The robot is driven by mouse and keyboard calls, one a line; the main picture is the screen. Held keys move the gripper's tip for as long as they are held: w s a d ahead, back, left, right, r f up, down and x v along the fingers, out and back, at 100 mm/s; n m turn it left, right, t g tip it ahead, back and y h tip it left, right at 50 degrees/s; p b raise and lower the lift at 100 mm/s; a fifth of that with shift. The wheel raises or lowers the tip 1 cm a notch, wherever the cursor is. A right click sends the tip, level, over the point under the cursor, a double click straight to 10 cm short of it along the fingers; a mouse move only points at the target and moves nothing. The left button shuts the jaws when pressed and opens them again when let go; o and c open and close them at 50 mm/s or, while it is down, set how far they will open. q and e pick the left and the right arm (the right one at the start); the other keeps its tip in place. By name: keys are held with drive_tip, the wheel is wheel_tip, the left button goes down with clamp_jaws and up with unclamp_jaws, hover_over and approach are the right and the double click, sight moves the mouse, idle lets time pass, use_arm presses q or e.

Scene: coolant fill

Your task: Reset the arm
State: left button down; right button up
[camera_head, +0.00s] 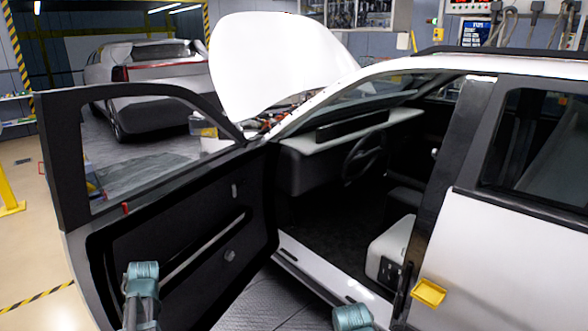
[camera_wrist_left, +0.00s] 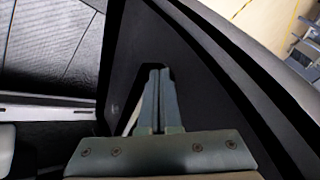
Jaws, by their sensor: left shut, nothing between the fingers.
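My left gripper (camera_wrist_left: 157,72) is seen in the left wrist view, with its two long grey-green fingers pressed together and nothing between them. Its fingertips point at the dark inner panel of the open car door (camera_wrist_left: 215,70); whether they touch it I cannot tell. In the head view, a teal part of my left arm (camera_head: 142,271) stands in front of the lower door panel. A teal part of my right arm (camera_head: 352,317) shows at the bottom edge, below the door sill. My right gripper's fingers are not visible.
The white car (camera_head: 520,240) fills the right, with its front door (camera_head: 150,215) swung open and its hood (camera_head: 270,65) raised. A yellow door handle (camera_head: 428,292) is on the rear door. Another car (camera_head: 150,75) stands behind. Open floor (camera_head: 40,240) lies at left.

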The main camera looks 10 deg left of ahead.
use_arm(q)
drive_tip(key=w+d+f+m+h, duration=0.2)
drive_tip(key=d, duration=1.5)
drive_tip(key=s+d+m+g, duration=0.1)
drive_tip(key=s+d, duration=0.3)
drive_tip(key=d, duration=0.6)
drive_tip(key=s+d+f+m+g+h, duration=0.1)
drive_tip(key=s+d, duration=0.4)
drive_tip(key=d, duration=0.6)
drive_tip(key=s+d+f+m+g+h, duration=0.1)
drive_tip(key=s+d, duration=0.3)
drive_tip(key=d, duration=0.6)
drive_tip(key=shift+s+d+m+g, duration=0.2)
drive_tip(key=shift+s+m+g, duration=0.15)
drive_tip(key=shift+g, duration=0.35)
drive_tip(key=c, duration=1.5)
unclamp_jaws()
drive_tip(key=shift+c, duration=0.2)
